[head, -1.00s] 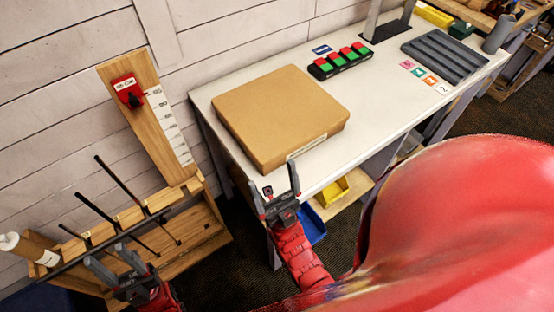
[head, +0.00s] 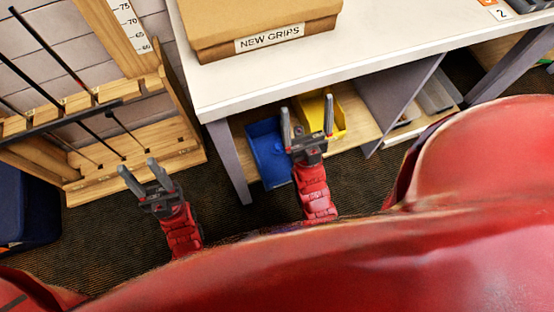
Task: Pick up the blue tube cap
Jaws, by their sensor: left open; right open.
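I cannot make out a blue tube cap in the head view. My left gripper (head: 138,166) is open and empty over the dark floor, in front of the wooden club rack (head: 135,166). My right gripper (head: 307,105) is open and empty in front of the workbench's lower shelf. Its fingers overlap the blue bin and the yellow bin in the picture. I see nothing between the fingers of either gripper.
The white workbench (head: 400,42) carries a cardboard box (head: 258,18) labelled "NEW GRIPS". A blue bin (head: 266,153) and a yellow bin (head: 338,122) are on its lower shelf. Dark shafts (head: 36,42) lean in the rack. A dark blue container (head: 28,212) stands at the left edge.

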